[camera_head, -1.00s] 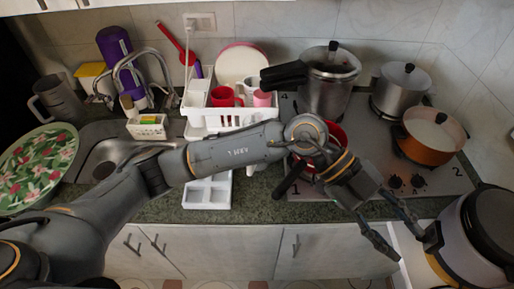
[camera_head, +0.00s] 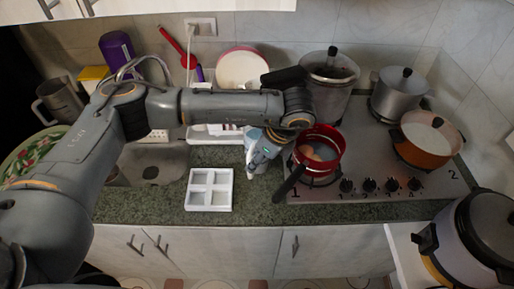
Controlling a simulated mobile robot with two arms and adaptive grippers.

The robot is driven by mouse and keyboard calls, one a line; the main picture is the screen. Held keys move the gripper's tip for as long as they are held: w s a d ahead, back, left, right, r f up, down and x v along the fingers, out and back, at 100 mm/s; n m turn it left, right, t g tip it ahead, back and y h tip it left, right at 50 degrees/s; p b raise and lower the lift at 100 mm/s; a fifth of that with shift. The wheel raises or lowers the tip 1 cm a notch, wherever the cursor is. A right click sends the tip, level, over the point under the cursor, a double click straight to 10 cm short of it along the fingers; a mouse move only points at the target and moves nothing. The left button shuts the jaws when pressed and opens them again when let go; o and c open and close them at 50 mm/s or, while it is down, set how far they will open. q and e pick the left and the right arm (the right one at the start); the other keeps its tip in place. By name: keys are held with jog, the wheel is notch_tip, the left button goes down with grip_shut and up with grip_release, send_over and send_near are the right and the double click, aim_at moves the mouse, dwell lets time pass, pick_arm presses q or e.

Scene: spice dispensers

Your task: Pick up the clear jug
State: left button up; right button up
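A pale, see-through vessel (camera_head: 252,136), which looks like the clear jug, stands on the counter left of the red saucepan. It is mostly hidden by my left gripper (camera_head: 253,182). The gripper points down beside or in front of it, its fingers seen nearly edge-on; I cannot tell whether they touch it or how far apart they are. A grey jug-like vessel with a handle (camera_head: 62,100) stands at the far left behind the sink. My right gripper is not in view.
A red saucepan (camera_head: 328,137) sits on the hob close right of my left gripper, its handle reaching toward the counter's front edge. A white four-compartment tray (camera_head: 225,174) lies to the left. The white dish rack (camera_head: 200,137) is partly hidden by my arm.

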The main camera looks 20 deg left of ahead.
aim_at(249, 179)
pick_arm(q)
jog(key=p+x, duration=0.3)
jog(key=x, duration=0.3)
jog(key=shift+a+p, duration=0.1)
jog(key=shift+p, duration=0.25)
jog(key=shift+w+a+f, duration=0.1)
jog(key=shift+f, duration=0.25)
grip_shut()
jog(key=shift+w+r, duration=0.1)
